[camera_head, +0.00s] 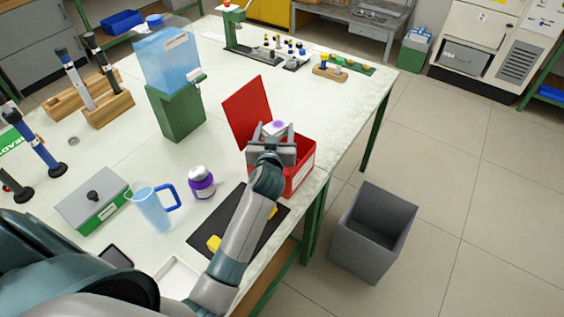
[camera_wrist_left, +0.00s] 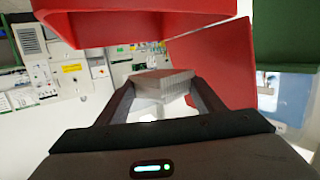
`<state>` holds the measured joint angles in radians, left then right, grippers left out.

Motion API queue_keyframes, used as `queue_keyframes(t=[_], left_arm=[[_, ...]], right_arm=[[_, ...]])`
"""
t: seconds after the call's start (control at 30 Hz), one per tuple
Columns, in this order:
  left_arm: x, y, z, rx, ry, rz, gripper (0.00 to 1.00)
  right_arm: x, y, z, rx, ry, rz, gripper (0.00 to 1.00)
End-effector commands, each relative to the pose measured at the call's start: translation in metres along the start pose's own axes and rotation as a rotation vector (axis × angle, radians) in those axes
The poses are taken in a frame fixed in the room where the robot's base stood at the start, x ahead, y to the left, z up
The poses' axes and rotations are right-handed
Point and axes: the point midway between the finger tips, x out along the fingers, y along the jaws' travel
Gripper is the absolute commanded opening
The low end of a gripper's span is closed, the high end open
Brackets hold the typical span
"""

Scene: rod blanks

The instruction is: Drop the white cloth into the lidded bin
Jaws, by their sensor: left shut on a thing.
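The white cloth (camera_head: 275,127), with a purple patch on it, is between the fingers of my left gripper (camera_head: 273,140). It also shows as a pale ridged block in the left wrist view (camera_wrist_left: 163,84). The gripper is shut on it. The red lidded bin (camera_head: 303,166) stands at the table's right edge, with its red lid (camera_head: 246,110) raised open on the left. My left gripper is over the bin, and it hides much of the opening. In the left wrist view the red bin (camera_wrist_left: 150,27) fills the top. My right gripper is not in view.
A grey open bin (camera_head: 372,234) stands on the floor to the right. A water tank on a green stand (camera_head: 176,112) is behind.

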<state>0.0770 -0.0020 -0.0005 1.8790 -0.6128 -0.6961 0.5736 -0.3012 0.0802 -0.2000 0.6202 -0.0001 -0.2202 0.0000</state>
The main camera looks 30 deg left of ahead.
Motion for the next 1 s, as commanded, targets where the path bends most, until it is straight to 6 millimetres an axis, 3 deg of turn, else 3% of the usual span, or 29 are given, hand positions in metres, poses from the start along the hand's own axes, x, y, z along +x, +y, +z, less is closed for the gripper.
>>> queue_keyframes(t=[0.6, 1.0], left_arm=[[0.010, 0.000, 0.052, 0.001, 0.000, 0.001, 0.39], [0.011, 0.000, 0.058, 0.001, -0.001, 0.001, 0.39]], right_arm=[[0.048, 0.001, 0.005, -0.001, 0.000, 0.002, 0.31], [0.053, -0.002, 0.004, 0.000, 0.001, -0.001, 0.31]])
